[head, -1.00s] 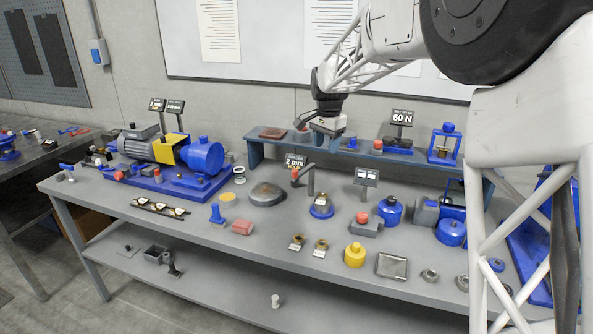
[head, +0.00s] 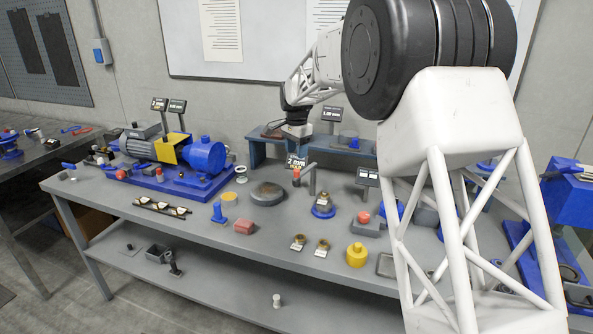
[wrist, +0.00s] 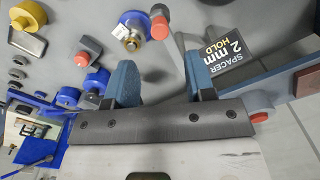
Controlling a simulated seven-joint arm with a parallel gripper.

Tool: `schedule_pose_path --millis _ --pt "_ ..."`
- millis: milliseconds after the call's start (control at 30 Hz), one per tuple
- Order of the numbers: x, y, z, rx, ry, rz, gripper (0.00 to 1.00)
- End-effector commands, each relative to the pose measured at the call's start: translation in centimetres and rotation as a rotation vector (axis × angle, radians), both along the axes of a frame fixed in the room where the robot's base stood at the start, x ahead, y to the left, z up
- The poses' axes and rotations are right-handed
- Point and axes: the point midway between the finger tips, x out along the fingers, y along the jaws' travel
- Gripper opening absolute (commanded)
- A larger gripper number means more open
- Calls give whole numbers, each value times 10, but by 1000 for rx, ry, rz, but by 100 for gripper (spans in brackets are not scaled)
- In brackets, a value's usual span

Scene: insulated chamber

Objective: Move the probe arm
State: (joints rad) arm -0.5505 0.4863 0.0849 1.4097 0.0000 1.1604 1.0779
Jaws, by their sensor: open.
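The probe arm (head: 311,175) is a grey post with a bent arm and a red cap, standing at the middle of the bench in front of the raised shelf. In the wrist view its red-capped end (wrist: 163,27) shows just beyond the gap between my fingertips. My gripper (head: 298,137) is above and behind it, near the shelf. Its two blue fingers (wrist: 164,74) are spread apart with nothing held between them. The "2 mm" spacer sign (wrist: 222,52) shows beside the right finger, and behind the probe arm in the head view (head: 296,161).
The blue shelf (head: 257,152) runs close under my gripper. A blue round piece with a brass top (head: 323,206) stands in front right of the probe arm. A grey disc (head: 267,195) lies to its left.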

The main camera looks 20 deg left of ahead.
Motion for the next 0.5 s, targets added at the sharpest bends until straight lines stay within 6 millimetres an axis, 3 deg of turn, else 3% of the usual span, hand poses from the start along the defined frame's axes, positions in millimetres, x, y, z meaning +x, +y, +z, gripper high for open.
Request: schedule_pose_path --millis 267,500 --pt "0 0 -14 -1 2 0 50" --pt "0 0 -41 -1 3 0 50"
